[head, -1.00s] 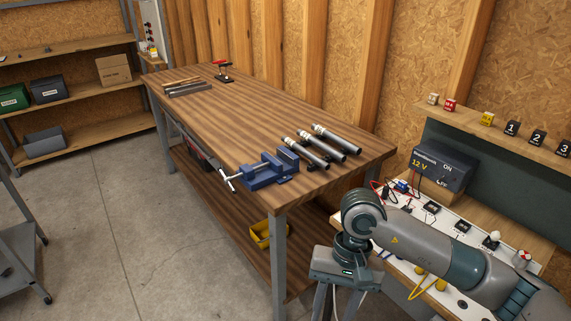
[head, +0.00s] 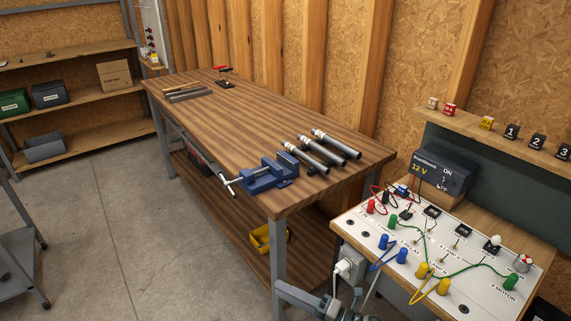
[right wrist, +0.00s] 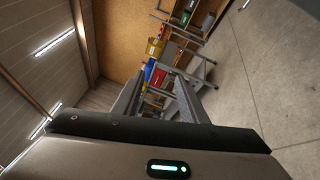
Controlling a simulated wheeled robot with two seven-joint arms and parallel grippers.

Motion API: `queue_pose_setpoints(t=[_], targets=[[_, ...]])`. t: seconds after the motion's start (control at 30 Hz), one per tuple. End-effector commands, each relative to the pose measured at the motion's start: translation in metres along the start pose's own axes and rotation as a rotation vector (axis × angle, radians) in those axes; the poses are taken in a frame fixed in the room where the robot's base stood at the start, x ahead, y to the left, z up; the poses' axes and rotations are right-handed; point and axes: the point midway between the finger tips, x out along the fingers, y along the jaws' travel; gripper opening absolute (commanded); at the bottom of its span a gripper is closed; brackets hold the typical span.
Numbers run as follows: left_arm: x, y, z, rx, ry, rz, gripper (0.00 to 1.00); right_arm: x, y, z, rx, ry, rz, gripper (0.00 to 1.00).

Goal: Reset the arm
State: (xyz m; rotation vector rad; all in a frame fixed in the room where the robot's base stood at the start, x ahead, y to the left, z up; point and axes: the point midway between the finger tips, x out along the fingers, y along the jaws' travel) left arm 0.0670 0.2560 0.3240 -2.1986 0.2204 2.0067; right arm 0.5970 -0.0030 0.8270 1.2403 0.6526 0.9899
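My right arm (head: 320,305) shows only as a small grey part at the bottom edge of the head view, below the test panel and in front of the bench; most of it is cut off. In the right wrist view my right gripper (right wrist: 160,98) has its two grey fingers apart, with shelves and bins showing far behind and nothing seen between them. My left arm and gripper are not in view.
The wooden workbench (head: 215,130) holds a blue vise (head: 268,175) and several metal tubes (head: 325,148). The wired test panel (head: 390,265) and power supply (head: 440,172) stand at the right.

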Motion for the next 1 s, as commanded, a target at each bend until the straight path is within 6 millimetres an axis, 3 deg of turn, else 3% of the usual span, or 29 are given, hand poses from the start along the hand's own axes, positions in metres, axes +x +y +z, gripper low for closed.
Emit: queue_pose_setpoints(t=[0.03, 0.23, 0.47, 0.7, 1.0], targets=[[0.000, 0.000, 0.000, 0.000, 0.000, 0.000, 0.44, -0.013, -0.028, 0.001, 0.108, -0.077, -0.043, 0.39], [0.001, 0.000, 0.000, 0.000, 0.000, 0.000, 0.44, -0.073, -0.125, -0.001, 0.470, -0.355, -0.189, 0.39], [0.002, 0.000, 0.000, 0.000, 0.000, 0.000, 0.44, -0.155, -0.219, -0.037, 0.818, -0.639, -0.330, 0.39], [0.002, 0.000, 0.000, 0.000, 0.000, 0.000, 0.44, -0.246, -0.296, -0.106, 1.125, -0.919, -0.462, 0.39], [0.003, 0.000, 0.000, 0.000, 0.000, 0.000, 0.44, -0.356, -0.354, -0.221, 1.451, -1.261, -0.614, 0.39]])
